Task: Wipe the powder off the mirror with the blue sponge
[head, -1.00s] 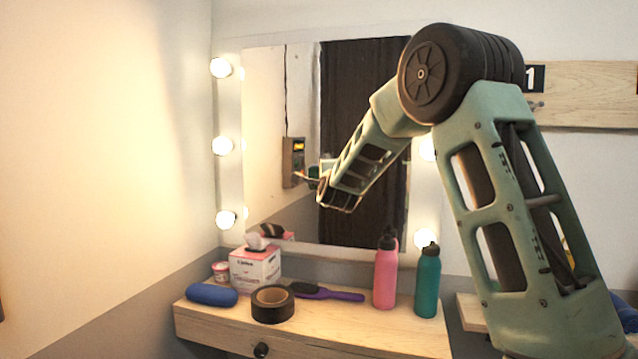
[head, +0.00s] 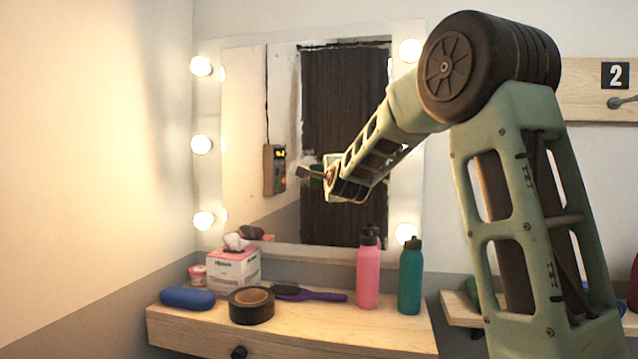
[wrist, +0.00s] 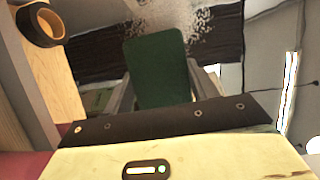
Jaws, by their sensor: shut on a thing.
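The mirror (head: 262,100) hangs on the wall in a white frame with lit bulbs. Speckled white powder (wrist: 190,22) shows on it in the wrist view, just beyond the held thing; in the head view it is hard to make out. My gripper (wrist: 158,85) is shut on a dark green, flat block (wrist: 157,62), which looks green rather than blue. In the head view my gripper (head: 332,180) is in front of the mirror's middle, partly hidden by my own arm. I cannot tell whether the block touches the glass. No blue sponge is clearly visible.
Below the mirror, a wooden shelf (head: 300,335) holds a blue rounded case (head: 187,298), black tape roll (head: 251,306), tissue box (head: 233,268), purple brush (head: 318,295), pink bottle (head: 368,275) and teal bottle (head: 411,280). A hook board (head: 585,95) is at right.

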